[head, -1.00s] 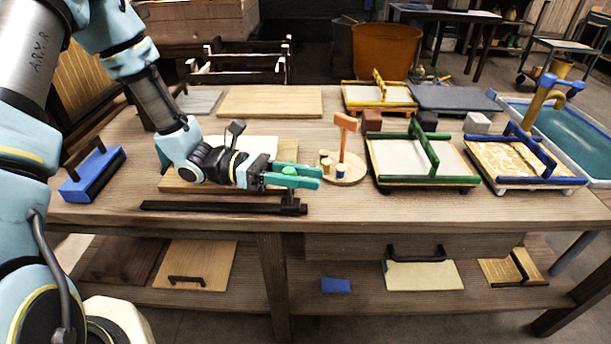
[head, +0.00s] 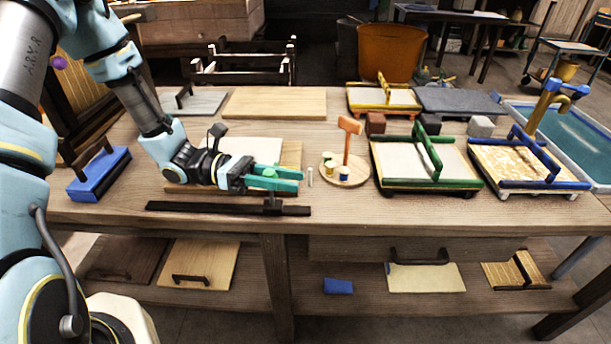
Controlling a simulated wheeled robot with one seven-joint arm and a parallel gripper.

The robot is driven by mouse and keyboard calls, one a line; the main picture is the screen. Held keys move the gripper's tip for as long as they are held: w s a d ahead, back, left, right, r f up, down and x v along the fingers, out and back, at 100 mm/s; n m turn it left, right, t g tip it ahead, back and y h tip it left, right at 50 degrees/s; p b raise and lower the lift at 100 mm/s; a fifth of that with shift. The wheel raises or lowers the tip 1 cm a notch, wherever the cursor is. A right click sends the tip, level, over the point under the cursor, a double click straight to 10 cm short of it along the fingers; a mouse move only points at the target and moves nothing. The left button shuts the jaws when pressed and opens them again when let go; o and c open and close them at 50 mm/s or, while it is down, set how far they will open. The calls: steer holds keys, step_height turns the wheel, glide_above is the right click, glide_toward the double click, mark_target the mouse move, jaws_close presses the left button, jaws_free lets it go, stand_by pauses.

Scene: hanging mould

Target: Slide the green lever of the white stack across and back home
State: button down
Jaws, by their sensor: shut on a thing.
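The white stack (head: 256,147) lies on a light wooden board (head: 292,155) at the left middle of the bench. A dark rail (head: 190,207) runs along the bench's front edge before it, with a dark slider (head: 272,207) a little short of the rail's right end. The green lever (head: 270,173) shows as a rounded knob between the fingers, above the slider. My gripper (head: 284,180), with teal fingers, is shut on this lever, reaching in from the left. The arm hides part of the stack and board, and the lever's lower part is mostly hidden.
A small pale post (head: 310,177) stands just right of the fingertips. Beyond it are a round wooden tray (head: 357,178) with an orange mallet (head: 348,135) and small pots, then a green-framed mould (head: 397,186). A blue block with a handle (head: 98,175) sits far left.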

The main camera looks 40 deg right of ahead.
steer(key=a+v, duration=0.1)
steer(key=v, duration=0.5)
steer(key=s+a+p+v, duration=0.1)
steer(key=v, duration=0.5)
steer(key=s+a+p+v, duration=0.1)
steer(key=v, duration=0.6)
steer(key=shift+s+r, duration=0.1)
steer(key=shift+s, duration=0.15)
steer(key=c, duration=0.5)
jaws_free()
step_height(320, 180, up, 10)
steer(key=shift+b, duration=0.55)
